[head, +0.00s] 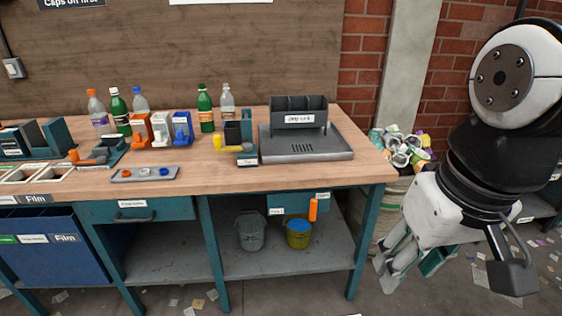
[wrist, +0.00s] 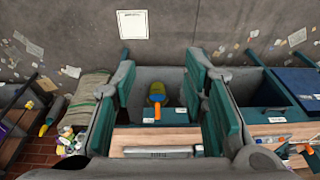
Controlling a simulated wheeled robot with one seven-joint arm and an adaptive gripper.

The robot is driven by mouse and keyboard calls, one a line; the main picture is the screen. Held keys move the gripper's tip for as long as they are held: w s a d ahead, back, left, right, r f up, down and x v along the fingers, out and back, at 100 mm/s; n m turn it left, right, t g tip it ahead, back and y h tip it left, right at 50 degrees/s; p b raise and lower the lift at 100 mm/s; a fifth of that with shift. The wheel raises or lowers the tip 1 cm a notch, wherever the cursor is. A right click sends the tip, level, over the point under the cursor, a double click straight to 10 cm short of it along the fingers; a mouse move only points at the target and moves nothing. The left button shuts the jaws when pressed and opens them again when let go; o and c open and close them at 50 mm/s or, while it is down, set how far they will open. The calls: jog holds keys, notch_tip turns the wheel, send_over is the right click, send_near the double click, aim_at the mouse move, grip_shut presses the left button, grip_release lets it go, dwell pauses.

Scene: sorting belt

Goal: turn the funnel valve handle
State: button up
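The orange valve handle (head: 313,210) hangs upright below the front edge of the workbench, beside a teal housing (head: 290,203) with small labels. The handle also shows in the wrist view (wrist: 157,112), between my fingers in the picture and in front of the bucket. My gripper (head: 392,268) is low at the right, beyond the bench's right end and apart from the handle. In the wrist view my gripper (wrist: 160,80) has its teal-padded fingers wide apart with nothing held. The funnel itself is not clearly seen.
A yellow bucket (head: 299,240) with blue contents and a grey bucket (head: 251,232) stand on the lower shelf (head: 270,263). The bench's right front leg (head: 364,240) stands between my gripper and the handle in the head view. A dark tray (head: 330,148) with a rack sits above.

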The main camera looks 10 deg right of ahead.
jog(key=w+b, duration=0.1)
jog(key=w, duration=1.2)
jog(key=t+b, duration=0.2)
jog(key=b, duration=0.1)
send_over(314, 202)
jog(key=s, duration=0.5)
notch_tip(314, 202, down, 18)
jog(key=x, duration=0.4)
jog(key=b+x, duration=0.1)
jog(key=x, duration=0.4)
jog(key=b+x, duration=0.1)
jog(key=x, duration=0.4)
jog(key=shift+w+d, duration=0.2)
jog(key=shift+w, duration=0.25)
grip_shut()
